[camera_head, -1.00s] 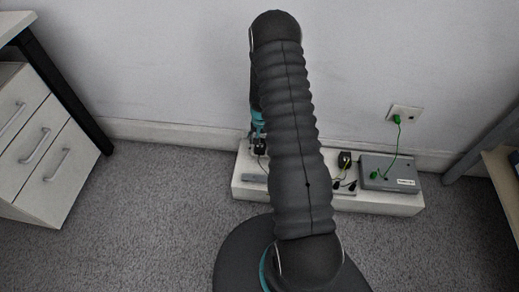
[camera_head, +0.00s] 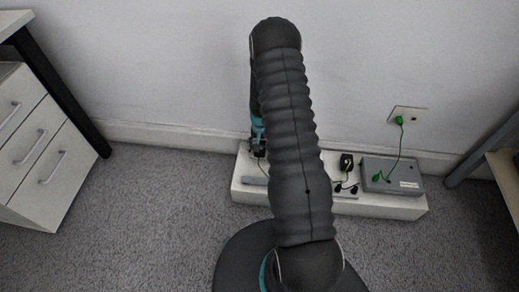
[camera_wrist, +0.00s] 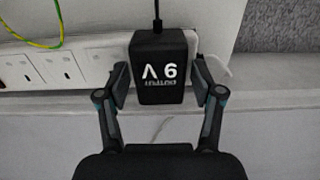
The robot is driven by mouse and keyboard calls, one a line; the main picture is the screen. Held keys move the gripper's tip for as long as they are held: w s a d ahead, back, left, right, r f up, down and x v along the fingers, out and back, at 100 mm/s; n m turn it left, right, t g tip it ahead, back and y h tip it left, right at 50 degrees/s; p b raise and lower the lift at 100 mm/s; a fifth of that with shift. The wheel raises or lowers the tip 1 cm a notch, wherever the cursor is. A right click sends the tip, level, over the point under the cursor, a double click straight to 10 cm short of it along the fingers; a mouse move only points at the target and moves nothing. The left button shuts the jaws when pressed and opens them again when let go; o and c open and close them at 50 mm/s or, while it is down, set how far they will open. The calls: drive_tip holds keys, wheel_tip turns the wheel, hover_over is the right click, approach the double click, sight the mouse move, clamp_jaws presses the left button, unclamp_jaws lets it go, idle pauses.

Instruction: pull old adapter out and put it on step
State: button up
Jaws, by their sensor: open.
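In the wrist view a black adapter (camera_wrist: 160,75) with white lettering, upside down in this view, sits at the socket strip (camera_wrist: 55,66), its cord running off the top. My gripper (camera_wrist: 160,88) is open, with one finger on each side of the adapter. I cannot tell whether the fingers touch it. In the head view my gripper (camera_head: 258,146) is small and partly hidden by my arm. The white step (camera_head: 390,206) lies along the wall; my arm hides its middle.
A grey box (camera_head: 392,175) with a green cable to a wall outlet (camera_head: 408,118) sits at the step's right end. A black adapter (camera_head: 346,162) stands beside it. A drawer cabinet (camera_head: 38,150) is at left, and furniture stands at right. Carpet in front is clear.

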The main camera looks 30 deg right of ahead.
sight(261, 144)
drive_tip(key=c, duration=1)
drive_tip(key=shift+r, duration=1)
idle(0.7)
drive_tip(key=shift+r, duration=0.15)
drive_tip(key=shift+r+p, duration=0.7)
drive_tip(key=shift+r, duration=0.95)
